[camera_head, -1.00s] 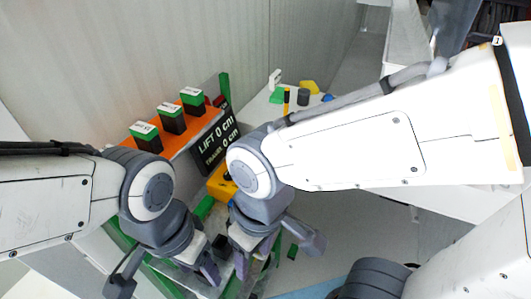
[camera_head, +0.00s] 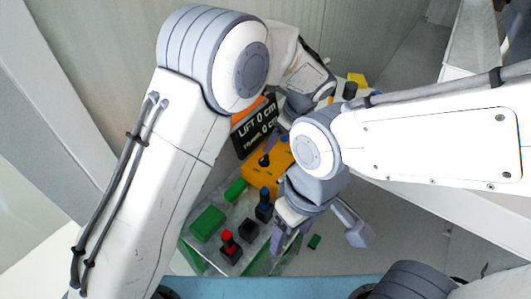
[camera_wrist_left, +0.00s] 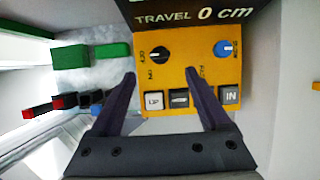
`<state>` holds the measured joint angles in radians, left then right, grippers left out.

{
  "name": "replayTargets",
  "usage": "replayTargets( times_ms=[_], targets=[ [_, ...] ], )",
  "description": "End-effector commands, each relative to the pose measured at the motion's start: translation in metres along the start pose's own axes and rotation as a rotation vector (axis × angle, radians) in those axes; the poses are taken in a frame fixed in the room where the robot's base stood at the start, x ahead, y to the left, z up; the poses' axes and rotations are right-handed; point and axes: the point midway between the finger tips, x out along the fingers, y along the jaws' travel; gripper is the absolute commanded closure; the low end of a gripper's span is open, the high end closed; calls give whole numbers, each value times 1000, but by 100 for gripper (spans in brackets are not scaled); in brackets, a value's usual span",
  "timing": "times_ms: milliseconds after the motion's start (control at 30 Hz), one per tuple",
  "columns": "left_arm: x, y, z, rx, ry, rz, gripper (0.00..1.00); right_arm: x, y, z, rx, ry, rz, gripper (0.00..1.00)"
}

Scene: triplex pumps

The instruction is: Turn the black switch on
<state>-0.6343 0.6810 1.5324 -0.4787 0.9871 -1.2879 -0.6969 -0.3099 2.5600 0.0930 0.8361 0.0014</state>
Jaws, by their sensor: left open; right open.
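The black switch (camera_wrist_left: 159,51) is a round knob on a yellow control panel (camera_wrist_left: 185,68), with small lettering beside it. In the head view the black switch (camera_head: 264,160) shows on the panel (camera_head: 262,174) below the display. My left gripper (camera_wrist_left: 160,76) is open and empty over the panel; its two fingertips lie either side of the switch's column, short of the knob in the picture. I cannot tell its height above the panel. In the head view my left arm partly hides this gripper.
A blue knob (camera_wrist_left: 222,49) and several square buttons (camera_wrist_left: 153,101) share the panel. A black display (camera_head: 256,126) stands behind it. A green block (camera_head: 208,223), a red-topped black control (camera_head: 229,246) and a blue control (camera_head: 263,208) sit in front. My right arm crosses close to my left wrist.

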Motion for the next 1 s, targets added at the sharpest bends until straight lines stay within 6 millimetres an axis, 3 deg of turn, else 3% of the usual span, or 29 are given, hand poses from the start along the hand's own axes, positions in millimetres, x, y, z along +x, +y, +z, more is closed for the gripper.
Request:
replayTargets(
  times_ms=[500,700,967,1000],
  targets=[
    [84,1,0,-1,2,3,20,-21,-2,-1,1,0,0,28],
    [98,0,0,-3,2,0,20,-24,-2,-1,1,0,0,28],
    [100,0,0,-3,2,-1,20,-23,-2,-1,1,0,0,28],
    [100,0,0,-3,2,0,31,-23,-2,-1,1,0,0,28]
  ],
)
